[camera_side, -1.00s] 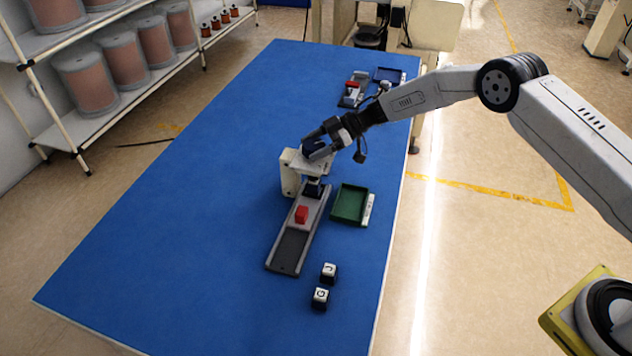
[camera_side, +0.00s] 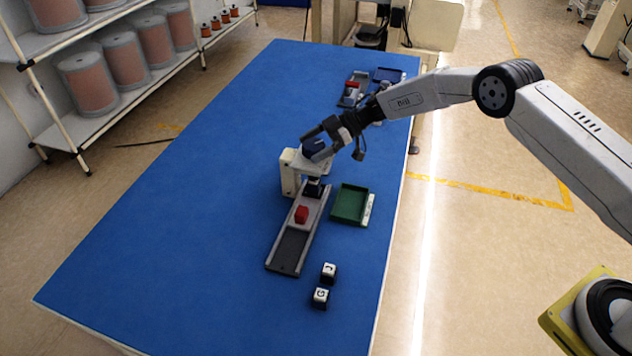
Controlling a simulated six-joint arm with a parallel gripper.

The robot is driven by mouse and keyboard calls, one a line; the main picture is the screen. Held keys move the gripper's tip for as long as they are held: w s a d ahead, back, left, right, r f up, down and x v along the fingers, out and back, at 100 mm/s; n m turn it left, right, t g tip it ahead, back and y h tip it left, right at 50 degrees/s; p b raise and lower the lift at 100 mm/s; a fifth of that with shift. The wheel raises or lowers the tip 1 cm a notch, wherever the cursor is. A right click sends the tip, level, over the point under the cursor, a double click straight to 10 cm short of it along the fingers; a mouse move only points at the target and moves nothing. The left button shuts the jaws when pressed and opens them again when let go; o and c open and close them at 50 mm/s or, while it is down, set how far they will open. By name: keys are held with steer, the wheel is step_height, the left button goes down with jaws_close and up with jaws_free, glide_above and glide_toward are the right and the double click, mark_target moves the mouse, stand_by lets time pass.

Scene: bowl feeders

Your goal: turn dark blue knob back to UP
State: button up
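The dark blue knob (camera_side: 313,147) sits on top of the cream press-like station (camera_side: 289,172) in the middle of the blue table. My gripper (camera_side: 315,143) is at the knob, with its fingers on either side of it. The fingers look close against the knob, but the small view does not show whether they touch it. Any mark on the knob that tells its direction is too small to read.
A grey track (camera_side: 290,249) with a red block (camera_side: 301,214) runs forward from the station. A green tray (camera_side: 351,204) lies to its right. A blue tray (camera_side: 389,75) is at the back. The table's left side is clear.

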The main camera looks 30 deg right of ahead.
steer(key=v, duration=0.7)
steer(key=shift+d+r, duration=0.15)
steer(key=shift+d, duration=0.25)
steer(key=w+r+m+t+h, duration=0.3)
steer(key=r+m+t, duration=0.2)
steer(key=r+t, duration=0.3)
steer(key=s+d+r+m+t+h, duration=0.2)
steer(key=s+d+m+h, duration=0.3)
steer(key=d+m+h, duration=0.1)
steer(key=s+f+m+g+h, duration=0.1)
steer(key=s+m+g, duration=0.1)
steer(key=s, duration=0.8)
steer(key=s+d+f+m+g+h, duration=0.1)
steer(key=s+g, duration=0.3)
steer(key=s, duration=0.6)
steer(key=s+d+f+m+g+h, duration=0.1)
steer(key=s+f+m+g+h, duration=0.1)
steer(key=s, duration=0.8)
steer(key=shift+s+d+f+m+g, duration=0.3)
steer(key=shift+f+g, duration=0.2)
steer(key=shift+f, duration=0.15)
